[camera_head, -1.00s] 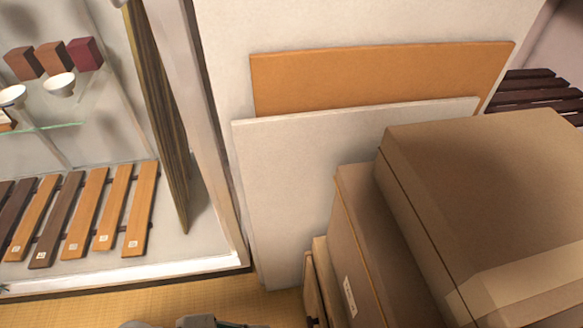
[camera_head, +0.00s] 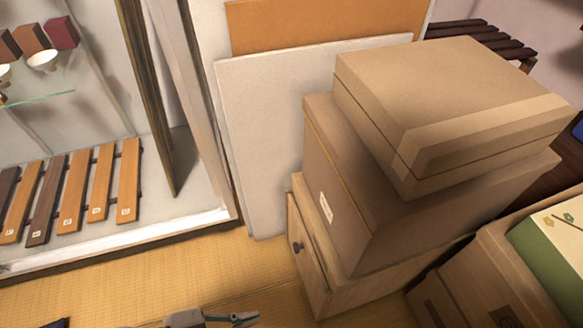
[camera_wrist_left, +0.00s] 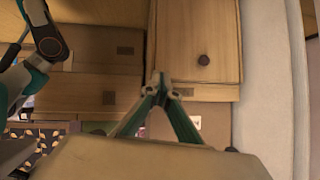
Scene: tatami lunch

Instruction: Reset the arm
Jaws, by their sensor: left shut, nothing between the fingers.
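My left gripper (camera_head: 254,318) shows at the bottom edge of the head view, low over the tatami floor (camera_head: 130,285). In the left wrist view its green fingers come together at the tips (camera_wrist_left: 158,80), shut with nothing between them. My right gripper is not visible in the head view. A dark and teal arm part of mine (camera_wrist_left: 48,45) shows at the left of the wrist view, but no fingers can be made out there.
Stacked brown boxes (camera_head: 400,215) stand on the small wooden cabinet (camera_head: 306,245), right of centre. Pale (camera_head: 260,130) and orange (camera_head: 320,22) panels lean behind them. A glass display case (camera_head: 165,232) stands at left. Tatami in front is mostly clear.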

